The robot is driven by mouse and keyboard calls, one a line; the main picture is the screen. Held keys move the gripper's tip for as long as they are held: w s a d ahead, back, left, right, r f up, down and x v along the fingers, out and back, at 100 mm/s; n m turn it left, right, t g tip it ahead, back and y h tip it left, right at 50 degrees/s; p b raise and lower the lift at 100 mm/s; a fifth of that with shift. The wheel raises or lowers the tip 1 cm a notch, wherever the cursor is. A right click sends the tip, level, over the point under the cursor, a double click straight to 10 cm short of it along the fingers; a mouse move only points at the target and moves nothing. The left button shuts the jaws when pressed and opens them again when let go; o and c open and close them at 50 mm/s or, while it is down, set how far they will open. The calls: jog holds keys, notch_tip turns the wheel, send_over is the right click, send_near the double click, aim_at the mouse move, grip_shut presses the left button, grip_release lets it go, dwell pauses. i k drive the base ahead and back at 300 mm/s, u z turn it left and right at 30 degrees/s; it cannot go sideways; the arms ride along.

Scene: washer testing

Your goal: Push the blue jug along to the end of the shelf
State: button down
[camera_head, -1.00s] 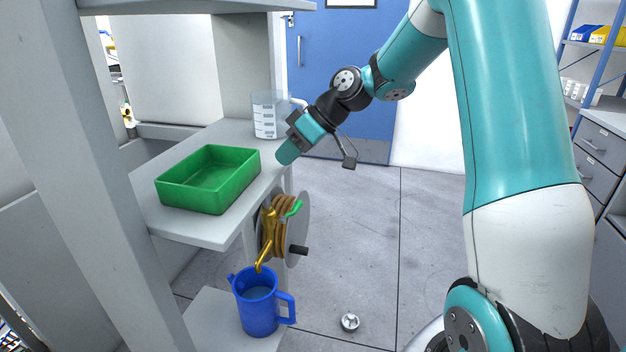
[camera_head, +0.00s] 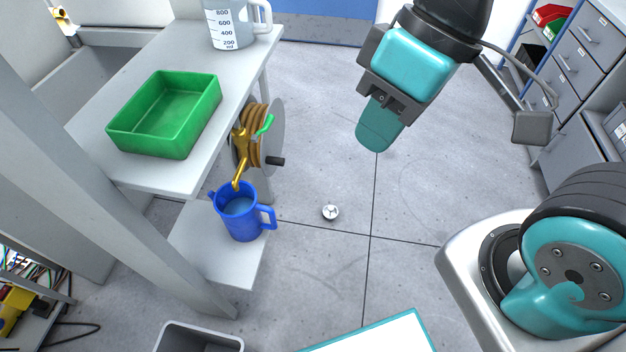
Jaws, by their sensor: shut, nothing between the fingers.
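The blue jug (camera_head: 238,216) stands upright on the lower shelf (camera_head: 205,258), close under a brass tap (camera_head: 239,160). Its handle points right and its spout left, and there is liquid inside. My gripper (camera_head: 378,135) is shut and empty, hanging over the open floor to the right of the jug and higher than it. It points downward and is clear of the shelf. The part of the lower shelf behind the jug is hidden by the jug and the upper shelf.
The upper shelf (camera_head: 150,178) holds a green tray (camera_head: 165,115) and a clear measuring jug (camera_head: 232,28). A hose reel (camera_head: 270,140) is beside the tap. A small metal piece (camera_head: 330,212) lies on the floor. A grey bin (camera_head: 198,338) is at the bottom. Drawers (camera_head: 575,70) stand at right.

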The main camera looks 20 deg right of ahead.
aim_at(240, 211)
jog(key=z, duration=1.7)
jog(key=i, duration=2.8)
jog(key=u, duration=3.65)
jog(key=i, duration=0.5)
jog(key=u, duration=0.15)
